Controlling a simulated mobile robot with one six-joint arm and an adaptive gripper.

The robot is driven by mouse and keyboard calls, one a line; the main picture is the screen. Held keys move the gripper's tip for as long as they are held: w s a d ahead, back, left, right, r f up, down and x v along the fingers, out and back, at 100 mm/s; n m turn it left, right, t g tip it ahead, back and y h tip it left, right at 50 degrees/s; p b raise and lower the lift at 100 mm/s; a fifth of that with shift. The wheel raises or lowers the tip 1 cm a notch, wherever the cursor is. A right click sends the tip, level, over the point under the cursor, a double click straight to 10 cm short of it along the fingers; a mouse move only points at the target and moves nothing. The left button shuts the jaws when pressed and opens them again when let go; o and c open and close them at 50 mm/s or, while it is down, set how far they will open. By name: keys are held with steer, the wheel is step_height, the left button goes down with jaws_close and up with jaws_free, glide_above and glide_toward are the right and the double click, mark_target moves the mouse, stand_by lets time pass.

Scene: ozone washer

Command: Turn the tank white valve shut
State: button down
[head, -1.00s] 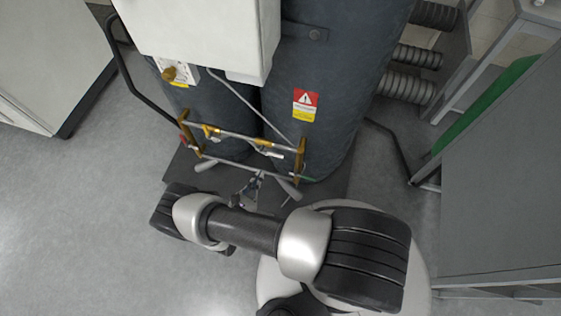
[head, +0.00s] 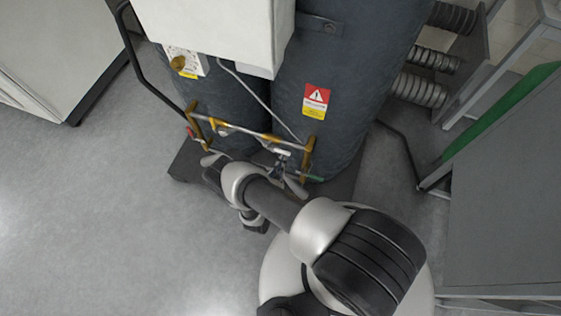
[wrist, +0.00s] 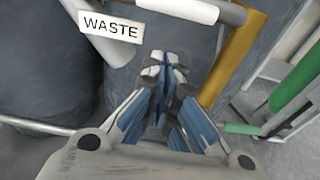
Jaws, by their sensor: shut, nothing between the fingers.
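Two dark grey tanks (head: 345,75) stand behind a pipe frame (head: 245,132) with brass-coloured fittings. My gripper (head: 281,168) is low at the frame's right part, partly covered by my arm. In the wrist view my gripper (wrist: 165,75) is shut and empty, its fingertips in front of the tank's grey surface. A white cylindrical part (wrist: 180,8) lies just beyond the fingertips at the top. A light grey tube (wrist: 98,38) runs beside a white WASTE label (wrist: 110,27). I cannot tell for sure which pale part is the white valve, or whether my fingertips touch it.
A brass upright (wrist: 235,52) and a green-ended pipe (wrist: 240,128) are close on the right. A red-ended fitting (head: 190,132) is at the frame's left. A white box (head: 215,30) overhangs the tanks. Open floor (head: 90,200) lies left; a grey cabinet (head: 510,210) stands right.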

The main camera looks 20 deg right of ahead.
steer(key=shift+s+a+r, duration=0.15)
steer(key=shift+a+r, duration=0.05)
steer(key=shift+r, duration=0.65)
steer(key=shift+s+a+r, duration=0.15)
steer(key=shift+r, duration=0.65)
